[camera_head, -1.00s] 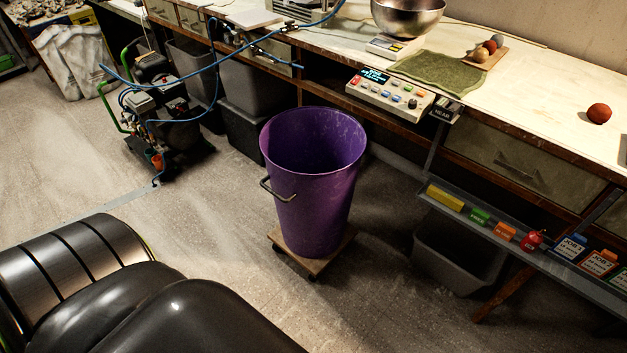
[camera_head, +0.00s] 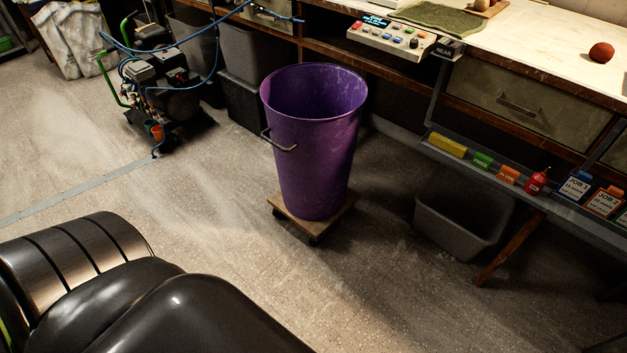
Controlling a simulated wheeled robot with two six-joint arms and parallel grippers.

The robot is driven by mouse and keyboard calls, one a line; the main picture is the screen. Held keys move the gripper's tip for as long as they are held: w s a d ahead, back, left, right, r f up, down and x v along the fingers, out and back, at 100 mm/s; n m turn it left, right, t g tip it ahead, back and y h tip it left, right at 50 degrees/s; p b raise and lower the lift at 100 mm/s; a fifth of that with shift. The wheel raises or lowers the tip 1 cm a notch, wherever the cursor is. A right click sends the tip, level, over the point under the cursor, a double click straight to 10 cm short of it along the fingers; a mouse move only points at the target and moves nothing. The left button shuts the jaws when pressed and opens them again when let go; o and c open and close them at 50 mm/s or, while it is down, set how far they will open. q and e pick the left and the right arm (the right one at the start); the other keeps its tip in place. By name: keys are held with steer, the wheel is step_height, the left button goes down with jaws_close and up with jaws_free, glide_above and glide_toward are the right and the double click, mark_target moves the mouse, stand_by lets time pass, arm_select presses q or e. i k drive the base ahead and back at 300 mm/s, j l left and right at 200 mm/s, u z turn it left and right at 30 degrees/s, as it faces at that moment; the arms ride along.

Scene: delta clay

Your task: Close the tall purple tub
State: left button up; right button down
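The tall purple tub (camera_head: 314,150) stands upright on a small wooden dolly (camera_head: 335,217) with casters, in the middle of the view. Its top is open, with no lid on it, and I can see down its inner wall. A metal handle (camera_head: 279,141) sticks out on its left side. No separate lid shows in the view. Neither gripper shows; only dark, glossy parts of my own arm fill the lower left, well apart from the tub.
A workbench (camera_head: 545,75) with a control box (camera_head: 391,38) runs behind the tub. A low shelf (camera_head: 510,175) holds small coloured items, with a grey bin (camera_head: 460,225) below. A compressor (camera_head: 165,95) with blue hose stands left. Floor before the tub is clear.

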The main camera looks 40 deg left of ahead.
mark_target(314, 111)
steer(key=u, duration=1.35)
